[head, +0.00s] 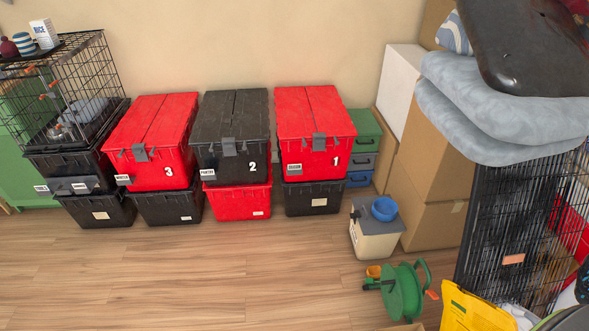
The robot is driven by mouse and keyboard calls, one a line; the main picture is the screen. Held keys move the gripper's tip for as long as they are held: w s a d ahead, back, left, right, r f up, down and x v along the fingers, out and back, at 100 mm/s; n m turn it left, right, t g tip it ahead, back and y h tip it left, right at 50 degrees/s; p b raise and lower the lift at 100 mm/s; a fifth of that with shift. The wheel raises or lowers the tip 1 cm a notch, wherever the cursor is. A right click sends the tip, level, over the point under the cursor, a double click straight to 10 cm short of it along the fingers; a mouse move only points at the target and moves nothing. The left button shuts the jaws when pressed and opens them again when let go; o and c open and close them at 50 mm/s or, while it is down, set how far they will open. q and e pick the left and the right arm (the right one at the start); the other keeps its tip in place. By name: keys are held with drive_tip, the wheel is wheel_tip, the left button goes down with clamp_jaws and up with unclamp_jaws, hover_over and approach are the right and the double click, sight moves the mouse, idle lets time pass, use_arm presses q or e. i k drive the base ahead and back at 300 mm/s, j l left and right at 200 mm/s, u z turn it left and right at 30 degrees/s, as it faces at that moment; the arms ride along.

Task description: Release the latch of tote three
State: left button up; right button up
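Tote three (165,170) is a red tote with a white "3" on its front. It stands on a black tote (168,207) against the wall, left of the middle. Its lid (152,118) is red and down. A grey latch (140,153) sits at the front edge of the lid; I cannot tell whether it is fastened. Neither of my grippers shows in the head view.
Black tote two (232,166) and red tote one (315,166) stand to the right on other totes. A wire cage (70,75) on black totes stands at the left. The wooden floor (200,280) in front is clear.

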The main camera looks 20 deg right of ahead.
sight(139, 152)
drive_tip(key=i+j+z, duration=0.3)
drive_tip(key=i+j, duration=0.2)
drive_tip(key=i+j+z, duration=0.2)
drive_tip(key=j, duration=0.25)
drive_tip(key=i+j+z, duration=0.15)
drive_tip(key=j, duration=0.25)
drive_tip(key=i+j+z, duration=0.15)
drive_tip(key=i+j, duration=0.15)
drive_tip(key=i+j+z, duration=0.15)
drive_tip(key=j, duration=0.4)
